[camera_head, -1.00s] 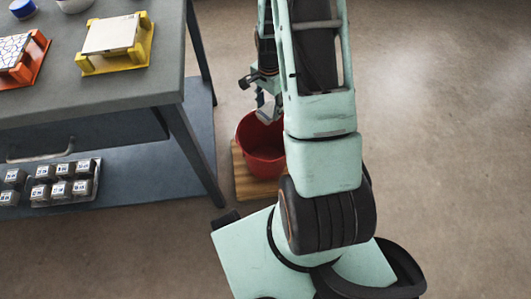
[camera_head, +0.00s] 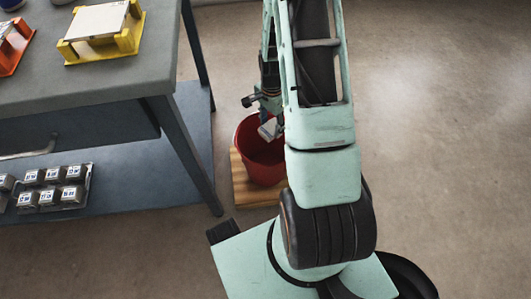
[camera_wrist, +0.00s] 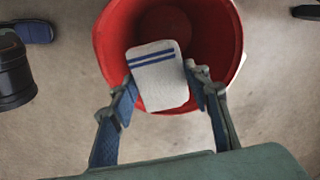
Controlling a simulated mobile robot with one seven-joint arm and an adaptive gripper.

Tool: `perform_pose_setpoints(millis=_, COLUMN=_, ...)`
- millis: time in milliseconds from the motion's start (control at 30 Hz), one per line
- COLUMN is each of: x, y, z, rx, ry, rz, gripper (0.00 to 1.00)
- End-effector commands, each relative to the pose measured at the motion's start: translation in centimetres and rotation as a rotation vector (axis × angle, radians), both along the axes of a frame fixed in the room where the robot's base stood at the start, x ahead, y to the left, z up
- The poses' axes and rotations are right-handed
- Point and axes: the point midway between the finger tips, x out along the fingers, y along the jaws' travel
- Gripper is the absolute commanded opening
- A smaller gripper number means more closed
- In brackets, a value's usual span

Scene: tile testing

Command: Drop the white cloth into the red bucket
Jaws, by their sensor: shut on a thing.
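The white cloth (camera_wrist: 160,82) has two blue stripes and is held between the fingers of my gripper (camera_wrist: 158,88) in the wrist view. The red bucket (camera_wrist: 113,40) is below it, and the cloth overlaps the bucket's opening near its lower rim. In the head view the red bucket (camera_head: 263,168) stands on a wooden board, partly hidden by my arm. My gripper (camera_head: 270,128) is over the bucket's mouth there, with a small pale part of the cloth showing. The bucket's floor looks empty where it shows.
A grey workbench (camera_head: 150,70) stands at the left, with a yellow stand (camera_head: 85,45) on top and several small boxes (camera_head: 55,185) on its lower shelf. The wooden board (camera_head: 243,190) lies under the bucket. The floor at the right is clear.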

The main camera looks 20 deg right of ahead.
Motion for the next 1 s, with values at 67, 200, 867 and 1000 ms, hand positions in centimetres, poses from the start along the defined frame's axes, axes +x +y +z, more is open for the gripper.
perform_pose_setpoints(millis=67, x=0.0, y=0.0, z=0.0, rx=0.000, ry=-0.001, rz=0.000, gripper=0.13)
perform_pose_setpoints(millis=200, x=0.0, y=0.0, z=0.1, rx=0.000, ry=0.000, rz=0.000, gripper=0.46)
perform_pose_setpoints(millis=867, x=0.1, y=0.0, z=1.9, rx=-0.001, ry=-0.003, rz=0.001, gripper=0.64)
perform_pose_setpoints(millis=1000, x=0.2, y=-0.1, z=4.4, rx=-0.002, ry=-0.005, rz=0.000, gripper=0.64)
